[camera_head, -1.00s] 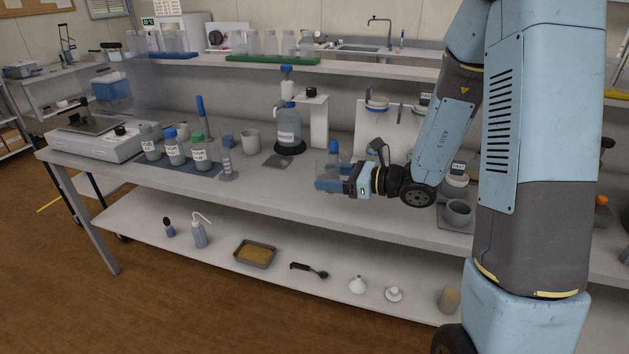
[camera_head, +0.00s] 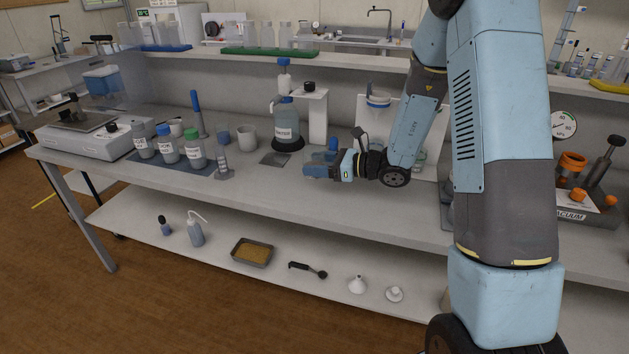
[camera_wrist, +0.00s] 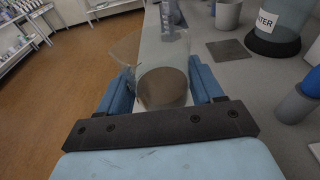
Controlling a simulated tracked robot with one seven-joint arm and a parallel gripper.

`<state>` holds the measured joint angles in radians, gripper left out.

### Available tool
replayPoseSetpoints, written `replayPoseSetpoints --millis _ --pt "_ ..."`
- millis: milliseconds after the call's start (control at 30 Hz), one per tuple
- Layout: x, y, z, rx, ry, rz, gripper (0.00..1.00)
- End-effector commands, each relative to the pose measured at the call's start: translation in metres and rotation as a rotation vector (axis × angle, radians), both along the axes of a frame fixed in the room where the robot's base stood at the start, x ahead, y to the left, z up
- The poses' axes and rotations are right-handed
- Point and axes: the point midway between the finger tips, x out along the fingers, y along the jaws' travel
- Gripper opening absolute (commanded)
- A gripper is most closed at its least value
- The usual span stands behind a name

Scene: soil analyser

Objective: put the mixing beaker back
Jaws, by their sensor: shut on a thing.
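My gripper (camera_head: 312,172) is over the front part of the bench (camera_head: 290,195), right of centre, with its blue fingers pointing left. In the wrist view my gripper (camera_wrist: 160,95) is shut on a clear beaker (camera_wrist: 160,53), one blue finger on each side. A brownish round area shows in the beaker; I cannot tell whether it is contents or something seen through the glass. The beaker is hard to make out in the head view. A flat dark grey square pad (camera_head: 275,159) lies bare on the bench beyond and left of my gripper; it also shows in the wrist view (camera_wrist: 228,49).
A large labelled water bottle (camera_head: 287,125) stands behind the pad, with a grey cup (camera_head: 248,138) to its left. Several capped bottles stand on a dark mat (camera_head: 178,168) further left. The bench front is clear.

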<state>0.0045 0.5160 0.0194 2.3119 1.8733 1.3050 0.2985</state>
Motion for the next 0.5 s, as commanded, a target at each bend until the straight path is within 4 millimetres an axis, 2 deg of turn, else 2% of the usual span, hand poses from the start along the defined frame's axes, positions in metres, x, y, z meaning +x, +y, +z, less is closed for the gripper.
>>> replayPoseSetpoints --millis 233,500 --pt "0.025 0.004 -0.032 -0.001 0.003 0.001 0.12" --pt "0.037 0.005 -0.046 0.0 0.001 0.0 0.12"
